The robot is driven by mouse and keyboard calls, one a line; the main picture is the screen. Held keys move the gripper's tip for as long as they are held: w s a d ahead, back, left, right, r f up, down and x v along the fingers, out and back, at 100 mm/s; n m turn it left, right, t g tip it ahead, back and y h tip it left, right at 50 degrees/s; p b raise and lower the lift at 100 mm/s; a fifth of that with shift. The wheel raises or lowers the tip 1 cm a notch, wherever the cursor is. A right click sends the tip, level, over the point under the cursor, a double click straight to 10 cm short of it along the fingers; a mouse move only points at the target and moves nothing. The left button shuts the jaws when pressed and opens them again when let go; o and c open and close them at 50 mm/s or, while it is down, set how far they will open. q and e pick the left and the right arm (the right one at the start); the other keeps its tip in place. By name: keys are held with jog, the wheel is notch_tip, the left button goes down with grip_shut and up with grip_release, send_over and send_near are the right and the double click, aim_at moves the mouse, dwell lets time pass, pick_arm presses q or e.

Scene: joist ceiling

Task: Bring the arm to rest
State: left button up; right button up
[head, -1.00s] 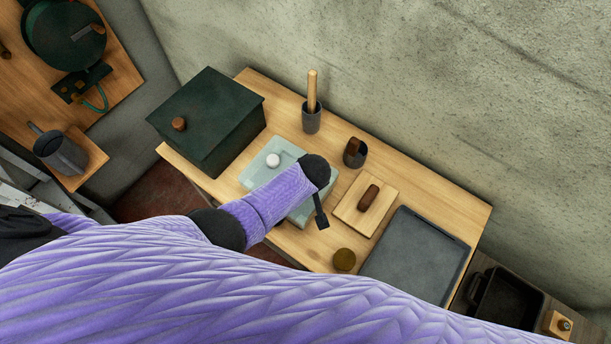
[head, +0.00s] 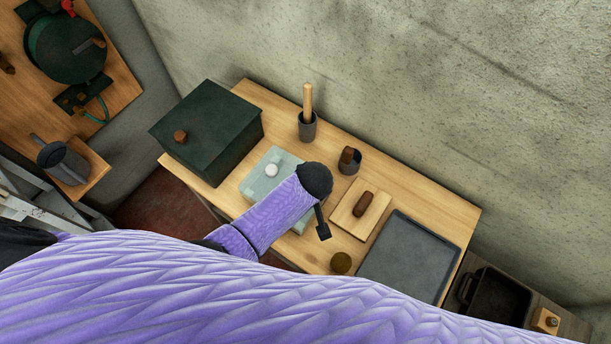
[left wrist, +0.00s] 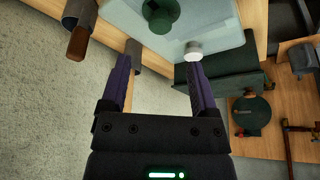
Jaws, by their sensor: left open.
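My left arm in purple comes in from the left of the head view and reaches over the wooden table (head: 432,202). Its dark end is over the right part of a pale green box with a white knob (head: 271,171), hiding part of it. In the left wrist view my left gripper (left wrist: 162,58) is open, its two purple fingers apart with nothing between them. The white knob (left wrist: 193,50) shows beyond the right fingertip. I cannot tell the exact height of the gripper above the table. My right gripper is not in view.
Around the arm stand a dark green box (head: 213,128), a cup with a wooden stick (head: 307,127), a cup with a brown piece (head: 349,162), a board with a brown handle (head: 353,222), an olive round knob (head: 341,263) and a grey tray (head: 408,262). A concrete wall rises behind.

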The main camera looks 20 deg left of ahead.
pick_arm(q)
jog(key=v, duration=0.2)
jog(key=shift+s+d+r, duration=0.1)
jog(key=shift+s+r, duration=0.05)
jog(key=shift+r, duration=0.25)
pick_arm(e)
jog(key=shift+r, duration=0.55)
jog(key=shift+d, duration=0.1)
